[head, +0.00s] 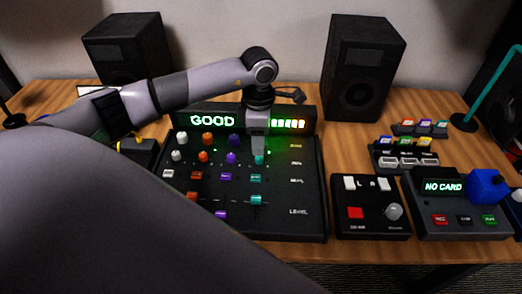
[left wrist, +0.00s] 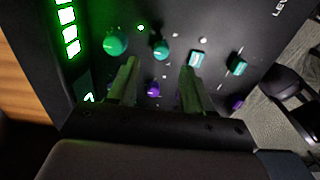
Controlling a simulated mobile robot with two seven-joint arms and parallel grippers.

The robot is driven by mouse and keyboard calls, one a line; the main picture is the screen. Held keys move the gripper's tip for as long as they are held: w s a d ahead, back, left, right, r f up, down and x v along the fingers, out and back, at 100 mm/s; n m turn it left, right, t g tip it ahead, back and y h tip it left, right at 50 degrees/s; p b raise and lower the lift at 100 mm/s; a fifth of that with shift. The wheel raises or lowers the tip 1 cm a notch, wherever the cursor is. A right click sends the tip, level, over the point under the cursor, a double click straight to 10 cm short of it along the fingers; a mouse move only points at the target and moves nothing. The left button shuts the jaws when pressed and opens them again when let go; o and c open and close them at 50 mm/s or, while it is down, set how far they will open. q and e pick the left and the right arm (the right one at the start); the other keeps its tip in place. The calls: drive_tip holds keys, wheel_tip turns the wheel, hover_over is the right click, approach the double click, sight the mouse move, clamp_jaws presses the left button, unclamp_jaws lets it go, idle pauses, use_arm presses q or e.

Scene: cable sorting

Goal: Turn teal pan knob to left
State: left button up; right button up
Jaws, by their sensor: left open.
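The teal pan knob (left wrist: 160,50) is round with a pale mark, in the left wrist view just beyond and between my fingertips, apart from both as far as I can see. The teal gain knob (left wrist: 115,43) is left of it, toward the lit display. My left gripper (head: 258,152) points down over the teal column of the black mixer (head: 290,222); it also shows in the left wrist view (left wrist: 160,66), open and empty. In the head view the gripper hides most of the upper teal knobs. My right gripper is not in view.
A teal button (head: 256,178) and teal fader (head: 256,200) lie in the same column. Purple knobs (head: 231,158) stand close on the left. The display (head: 215,120) reads GOOD. A small control box (head: 372,230) and card reader (head: 462,235) stand to the right.

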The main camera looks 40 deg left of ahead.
sight(259, 159)
use_arm(q)
drive_tip(key=shift+f, duration=2.75)
drive_tip(key=shift+d, duration=0.1)
clamp_jaws()
